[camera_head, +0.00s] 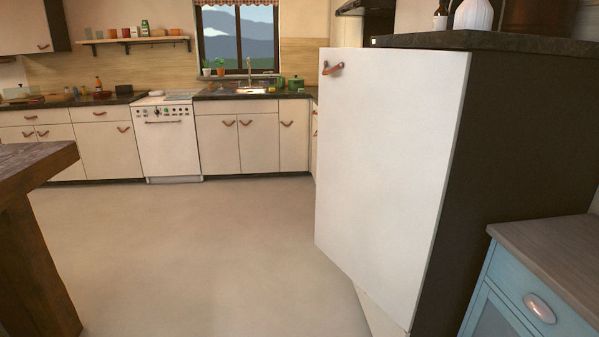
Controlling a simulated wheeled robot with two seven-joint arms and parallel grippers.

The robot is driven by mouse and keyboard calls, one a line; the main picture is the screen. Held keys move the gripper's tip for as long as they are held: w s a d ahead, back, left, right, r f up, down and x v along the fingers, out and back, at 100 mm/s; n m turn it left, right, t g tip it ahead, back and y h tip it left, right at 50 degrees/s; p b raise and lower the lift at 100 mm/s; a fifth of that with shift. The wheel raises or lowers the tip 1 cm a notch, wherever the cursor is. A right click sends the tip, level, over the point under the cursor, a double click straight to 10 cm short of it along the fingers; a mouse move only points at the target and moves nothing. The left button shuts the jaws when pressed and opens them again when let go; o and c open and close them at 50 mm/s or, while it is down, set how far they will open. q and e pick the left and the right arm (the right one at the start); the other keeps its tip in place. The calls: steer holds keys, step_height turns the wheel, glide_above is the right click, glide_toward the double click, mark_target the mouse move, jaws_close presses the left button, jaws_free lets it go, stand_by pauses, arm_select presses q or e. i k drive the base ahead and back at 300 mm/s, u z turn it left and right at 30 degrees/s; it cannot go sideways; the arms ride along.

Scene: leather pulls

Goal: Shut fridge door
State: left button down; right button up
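The fridge door (385,160) is a tall white panel on the right side of the head view. A brown leather pull (333,68) is near its upper left corner. The door meets the dark side of the fridge cabinet (515,150) along its right edge. Its left edge stands out past the dark countertop above, so it looks partly open. The inside of the fridge is hidden behind it. A pale lower front (378,314) shows below the door. Neither of my grippers is in view.
A blue cabinet (510,305) with a wooden top stands at lower right. A wooden table (35,165) is at the left edge. The floor (205,245) between is clear. White cabinets, a stove (167,140) and a sink (250,90) line the back wall.

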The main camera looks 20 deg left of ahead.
mark_target(389, 119)
steer(key=u, duration=0.7)
steer(key=i, duration=0.8)
steer(key=u, duration=0.65)
steer(key=i, duration=1)
steer(key=z, duration=0.4)
